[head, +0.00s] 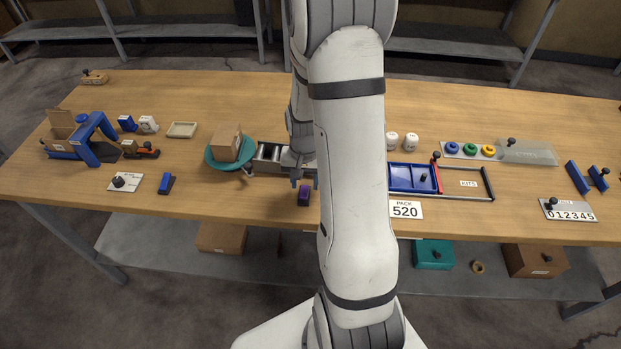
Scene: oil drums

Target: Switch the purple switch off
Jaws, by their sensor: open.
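The purple switch (304,199) is a small dark block near the front edge of the wooden table, just left of my arm. My gripper (304,183) points down with its fingers apart. It appears right over or just behind the switch. I cannot tell whether it touches the switch. The switch is small and partly covered, so its on or off position does not show clearly.
A similar blue switch (166,184) stands to the left, beside a white plate with a black knob (125,182). A teal turntable (218,163) with a cardboard box is behind left.

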